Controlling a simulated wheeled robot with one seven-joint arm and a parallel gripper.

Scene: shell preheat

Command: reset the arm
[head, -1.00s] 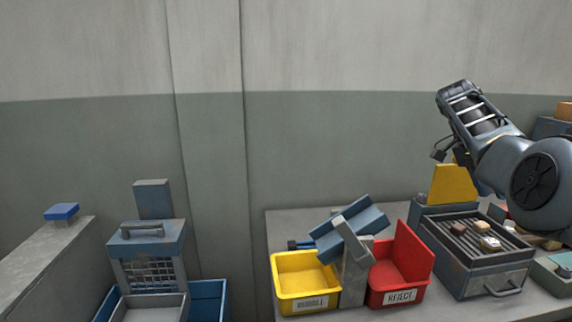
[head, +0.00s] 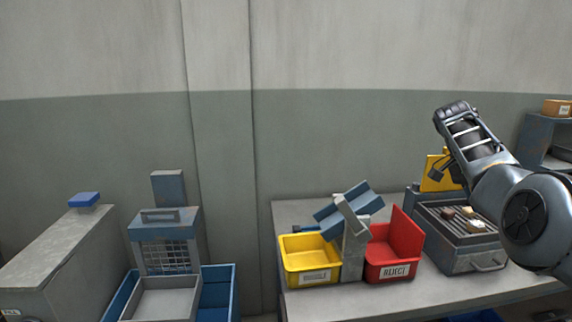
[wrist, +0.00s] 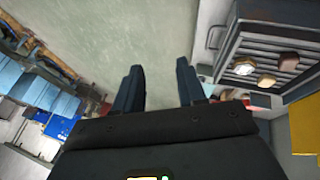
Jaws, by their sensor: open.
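My gripper (wrist: 160,88) is open and empty in the wrist view, its two dark fingers apart with only floor or wall surface behind them. In the head view my arm is raised at the right, bent at the elbow, in front of the bench. The fingers cannot be made out in the head view. A grey grill-like box (head: 462,238) with several small pieces on its slatted top stands behind my arm. It also shows at the upper right of the wrist view (wrist: 280,45), apart from the fingers.
On the bench (head: 350,298) stand a yellow bin (head: 310,262), a red bin labelled REJECT (head: 392,258) and a tilted blue chute (head: 349,208) between them. A caged blue machine (head: 165,240) stands left, beside a grey cabinet (head: 60,255). A shelf (head: 540,140) is at the far right.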

